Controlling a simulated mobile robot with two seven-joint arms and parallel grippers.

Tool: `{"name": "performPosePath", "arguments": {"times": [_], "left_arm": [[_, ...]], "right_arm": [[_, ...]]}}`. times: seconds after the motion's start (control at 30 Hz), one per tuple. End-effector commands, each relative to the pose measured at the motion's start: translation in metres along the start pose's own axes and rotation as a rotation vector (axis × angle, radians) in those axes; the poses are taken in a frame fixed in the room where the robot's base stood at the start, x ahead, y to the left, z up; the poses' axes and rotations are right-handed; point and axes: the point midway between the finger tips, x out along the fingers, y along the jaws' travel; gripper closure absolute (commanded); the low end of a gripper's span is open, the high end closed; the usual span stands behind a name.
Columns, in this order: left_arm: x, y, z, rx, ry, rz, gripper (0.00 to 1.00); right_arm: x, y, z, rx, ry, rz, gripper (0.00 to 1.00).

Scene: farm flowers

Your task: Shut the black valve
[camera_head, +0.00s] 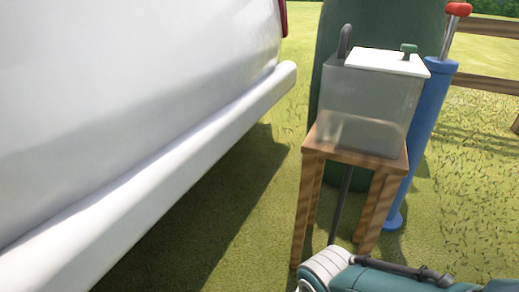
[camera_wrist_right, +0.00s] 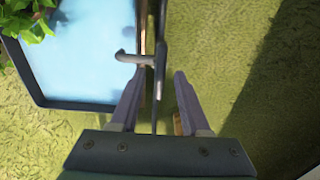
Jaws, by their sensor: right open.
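In the right wrist view my right gripper (camera_wrist_right: 159,76) is open, with its two purple-grey fingers apart. A dark grey tap-like fitting (camera_wrist_right: 136,59) with a side arm and a thin upright part shows just beyond and between the fingertips; it may be the black valve. I cannot tell whether the fingers touch it. Its side arm reaches left over a dark-rimmed trough (camera_wrist_right: 65,102) of pale blue water. In the head view only part of my arm shows at the bottom right. My left gripper is not in view.
In the head view a clear tank (camera_head: 362,108) with a white lid stands on a wooden stool (camera_head: 308,205). A blue cylinder (camera_head: 425,120) with a red top is beside it, a green barrel (camera_head: 385,20) behind. A white vehicle (camera_head: 130,110) fills the left. Grass lies between.

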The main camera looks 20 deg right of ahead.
Motion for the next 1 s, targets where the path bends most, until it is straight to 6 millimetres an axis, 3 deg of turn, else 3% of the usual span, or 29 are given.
{"name": "performPosePath", "arguments": {"times": [0.03, 0.43, 0.57, 1.0], "left_arm": [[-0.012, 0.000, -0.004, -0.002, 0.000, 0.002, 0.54], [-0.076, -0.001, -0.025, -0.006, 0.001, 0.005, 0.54], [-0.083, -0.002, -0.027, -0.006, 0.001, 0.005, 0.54], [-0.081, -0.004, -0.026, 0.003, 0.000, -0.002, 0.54]], "right_arm": [[-0.013, 0.000, 0.000, 0.000, 0.000, -0.001, 0.54], [-0.083, 0.000, 0.000, 0.000, 0.000, 0.000, 0.54], [-0.090, 0.001, 0.000, 0.000, 0.000, 0.001, 0.54], [-0.089, 0.000, 0.000, 0.000, 0.000, 0.001, 0.54]]}}
